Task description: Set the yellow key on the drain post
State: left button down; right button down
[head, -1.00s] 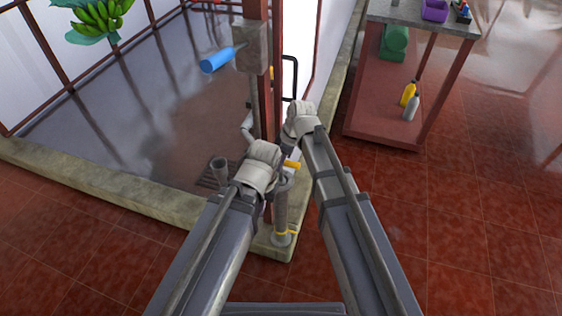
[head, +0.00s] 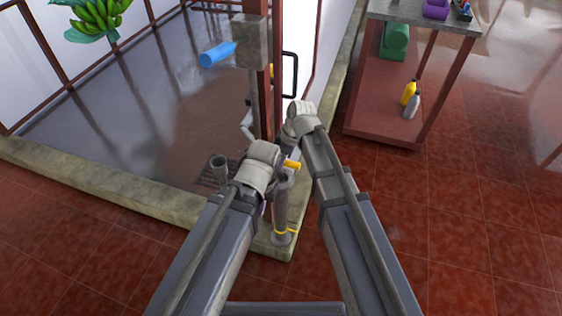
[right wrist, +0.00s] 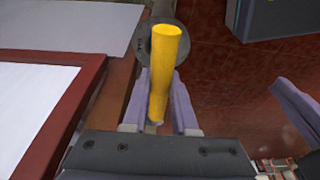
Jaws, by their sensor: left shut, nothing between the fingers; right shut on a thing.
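The yellow key (head: 291,164) shows beside the upper part of the grey drain post (head: 282,205), which has a yellow ring near its foot. In the right wrist view the key (right wrist: 164,70) stands between the purple-grey fingers of my right gripper (right wrist: 160,112), which is shut on it. A round grey flange (right wrist: 143,53) shows behind the key; I cannot tell whether the key touches the post. My left gripper (head: 264,200) is shut and empty, just left of the post, its fingers mostly hidden by its wrist.
A dark red upright (head: 267,100) with a grey box (head: 249,42) and blue cylinder (head: 217,54) stands behind the post. A concrete kerb (head: 110,196) runs leftward. A shelf table (head: 385,110) with bottles stands at the right. The tiled floor at right is clear.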

jog(key=shift+f, duration=0.1)
dwell(0.3)
jog(key=shift+c, duration=1.2)
grip_release()
jog(key=p+v, duration=0.2)
jog(key=a+p+v, duration=0.1)
jog(key=p+v, duration=0.2)
jog(key=a+p+v, duration=0.1)
jog(key=p+v, duration=0.2)
jog(key=shift+w+d+r, duration=0.1)
jog(key=shift+w+r, duration=0.2)
jog(key=shift+r, duration=0.1)
